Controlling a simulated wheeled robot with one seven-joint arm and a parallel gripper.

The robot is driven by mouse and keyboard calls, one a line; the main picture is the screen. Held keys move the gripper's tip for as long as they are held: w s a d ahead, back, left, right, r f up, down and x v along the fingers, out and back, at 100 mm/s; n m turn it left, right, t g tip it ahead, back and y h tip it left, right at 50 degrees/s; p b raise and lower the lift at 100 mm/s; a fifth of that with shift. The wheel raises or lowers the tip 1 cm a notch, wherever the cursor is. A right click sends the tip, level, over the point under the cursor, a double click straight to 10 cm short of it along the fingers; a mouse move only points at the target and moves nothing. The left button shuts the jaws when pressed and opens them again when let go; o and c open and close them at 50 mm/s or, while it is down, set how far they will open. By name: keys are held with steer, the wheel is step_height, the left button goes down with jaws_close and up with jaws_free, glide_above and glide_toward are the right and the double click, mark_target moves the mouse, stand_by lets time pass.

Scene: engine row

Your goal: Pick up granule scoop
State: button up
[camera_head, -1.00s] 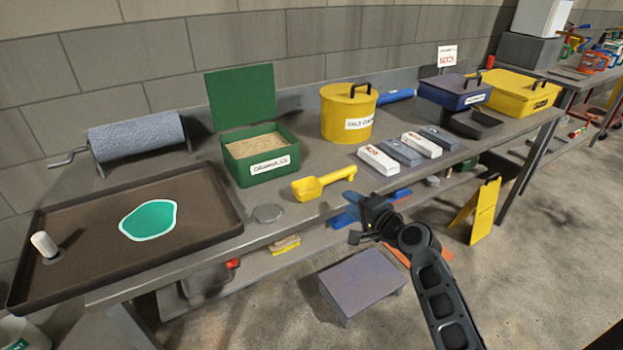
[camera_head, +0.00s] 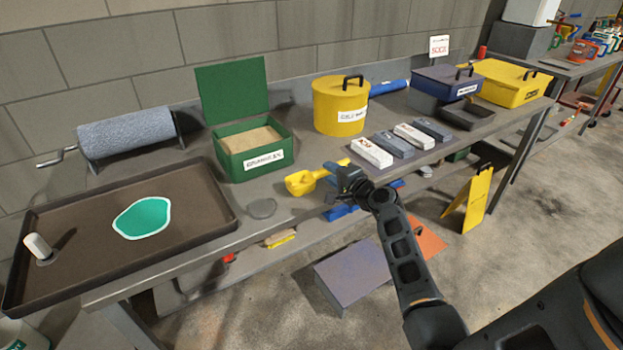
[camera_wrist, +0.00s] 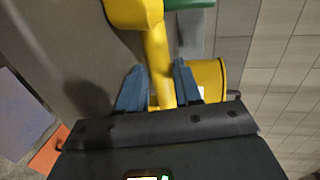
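The yellow granule scoop (camera_head: 303,182) lies on the bench top in front of the green granules box (camera_head: 255,163), its handle toward the right. My gripper (camera_head: 335,180) is at the handle end in the head view, hiding part of the handle. In the wrist view the yellow handle (camera_wrist: 157,62) runs between the two blue fingers of my gripper (camera_wrist: 160,75). The fingers look apart, one on each side of the handle, with narrow gaps. The scoop's bowl (camera_wrist: 134,12) is at the top edge of the wrist view.
A yellow lidded bucket (camera_head: 341,106) stands behind the scoop. Several small boxes (camera_head: 371,153) lie to its right. A grey step (camera_head: 360,271) stands on the floor below.

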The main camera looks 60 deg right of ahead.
steer(key=shift+c, duration=0.5)
jaws_close()
steer(key=shift+r, duration=0.5)
steer(key=r, duration=0.3)
steer(key=shift+s+d+r, duration=0.1)
steer(key=shift+d+r, duration=0.2)
steer(key=shift+r, duration=0.05)
steer(key=s+d+r, duration=0.1)
steer(key=d+r, duration=0.2)
steer(key=d, duration=0.2)
steer(key=s+d+r+b, duration=0.1)
steer(key=s+d+r, duration=0.1)
steer(key=d, duration=0.3)
steer(key=shift+s+d+r+b, duration=0.2)
steer(key=shift+s+r+b, duration=0.1)
steer(key=shift+r, duration=0.4)
